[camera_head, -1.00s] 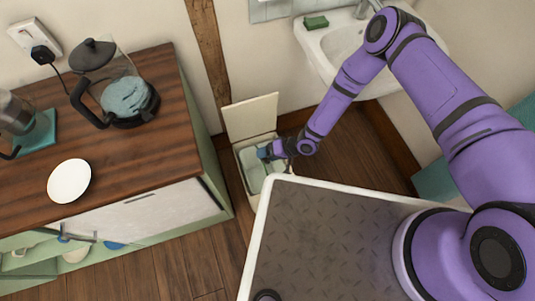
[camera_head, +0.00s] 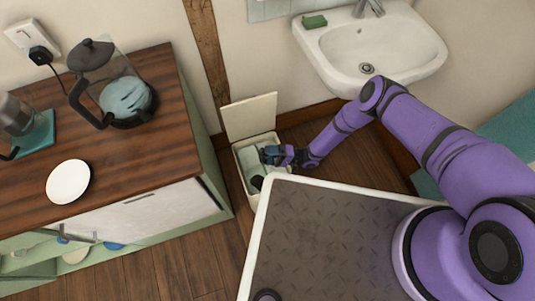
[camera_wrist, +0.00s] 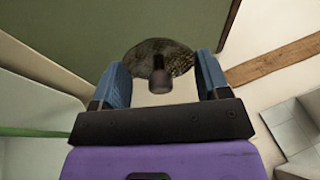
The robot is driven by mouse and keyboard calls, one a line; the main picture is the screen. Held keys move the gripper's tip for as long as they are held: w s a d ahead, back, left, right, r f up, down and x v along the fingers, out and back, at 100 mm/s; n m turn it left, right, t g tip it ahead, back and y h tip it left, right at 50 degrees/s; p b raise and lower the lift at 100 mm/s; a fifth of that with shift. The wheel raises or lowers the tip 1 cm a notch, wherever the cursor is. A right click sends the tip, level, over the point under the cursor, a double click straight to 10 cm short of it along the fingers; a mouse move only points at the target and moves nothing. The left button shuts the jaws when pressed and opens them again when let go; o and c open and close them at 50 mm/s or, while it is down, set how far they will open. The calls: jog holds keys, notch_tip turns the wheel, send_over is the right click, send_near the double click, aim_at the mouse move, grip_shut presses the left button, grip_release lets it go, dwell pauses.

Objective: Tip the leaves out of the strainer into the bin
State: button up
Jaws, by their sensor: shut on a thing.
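The white bin (camera_head: 241,165) stands on the floor beside the counter with its lid (camera_head: 250,118) raised. My gripper (camera_head: 268,155) is over the bin's opening. In the wrist view, my gripper (camera_wrist: 161,78) is shut on the strainer, whose dark handle (camera_wrist: 159,74) sits between the blue fingers. The strainer's round speckled head (camera_wrist: 172,54) shows beyond the handle. A small dark patch (camera_head: 257,182) shows at the bin's opening in the head view; I cannot tell whether it is the strainer or leaves. Loose leaves cannot be made out.
The wooden counter (camera_head: 130,178) on the left holds a glass press (camera_head: 125,97), a white plate (camera_head: 68,181) and another glass jug on a teal mat (camera_head: 38,132). A white basin (camera_head: 390,60) hangs at the back right. Floor (camera_head: 215,265) is clear in front of the counter.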

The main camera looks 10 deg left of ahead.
jog(key=shift+s+f+m+y, duration=0.15)
jog(key=shift+m+y, duration=0.25)
jog(key=shift+y, duration=0.3)
jog(key=shift+y, duration=0.5)
jog(key=shift+h, duration=0.3)
